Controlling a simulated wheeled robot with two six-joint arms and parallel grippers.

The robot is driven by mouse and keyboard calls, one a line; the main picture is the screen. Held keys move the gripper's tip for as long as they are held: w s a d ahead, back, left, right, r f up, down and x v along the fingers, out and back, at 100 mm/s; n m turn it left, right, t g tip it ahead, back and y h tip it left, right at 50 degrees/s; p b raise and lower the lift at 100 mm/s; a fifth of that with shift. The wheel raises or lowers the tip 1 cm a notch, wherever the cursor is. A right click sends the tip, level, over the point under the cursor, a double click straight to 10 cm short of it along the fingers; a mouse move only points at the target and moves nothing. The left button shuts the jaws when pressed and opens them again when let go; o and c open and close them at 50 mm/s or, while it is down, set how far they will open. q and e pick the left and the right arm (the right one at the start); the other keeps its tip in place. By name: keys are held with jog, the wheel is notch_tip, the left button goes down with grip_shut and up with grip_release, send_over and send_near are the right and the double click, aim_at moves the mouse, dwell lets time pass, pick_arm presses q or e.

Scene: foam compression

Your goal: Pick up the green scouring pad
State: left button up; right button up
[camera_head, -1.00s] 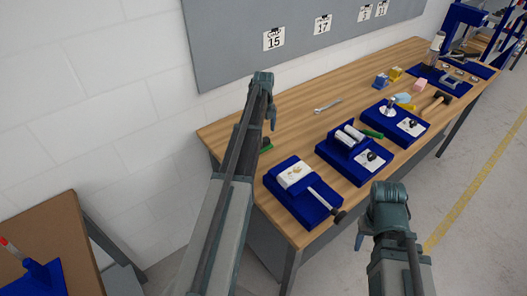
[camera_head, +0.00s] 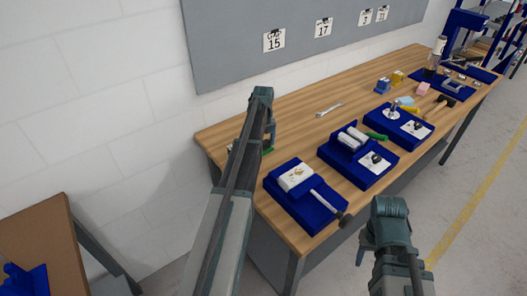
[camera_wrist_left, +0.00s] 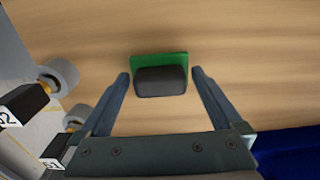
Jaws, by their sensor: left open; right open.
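The green scouring pad (camera_wrist_left: 160,58) lies on the wooden tabletop, with a dark grey block-like part on its near side in the left wrist view. In the head view it is a small green patch (camera_head: 267,151) at the table's left end, mostly hidden by my left arm. My left gripper (camera_wrist_left: 161,76) is open above the table, its fingers on either side of the pad with gaps between. I cannot tell how high its fingertips are. My right gripper (camera_head: 368,250) is open and empty, in front of the table's near edge.
A blue tray with a white block (camera_head: 293,207) sits close to the right of my left gripper. More blue trays with tools (camera_head: 350,168) line the near edge. A wrench (camera_head: 329,109) lies behind them. The wall with a grey board (camera_head: 300,55) stands behind the table.

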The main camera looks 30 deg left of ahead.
aim_at(264, 142)
pick_arm(q)
jog(key=c, duration=1)
jog(key=shift+r, duration=0.15)
notch_tip(264, 142, up, 10)
jog(key=p, duration=1)
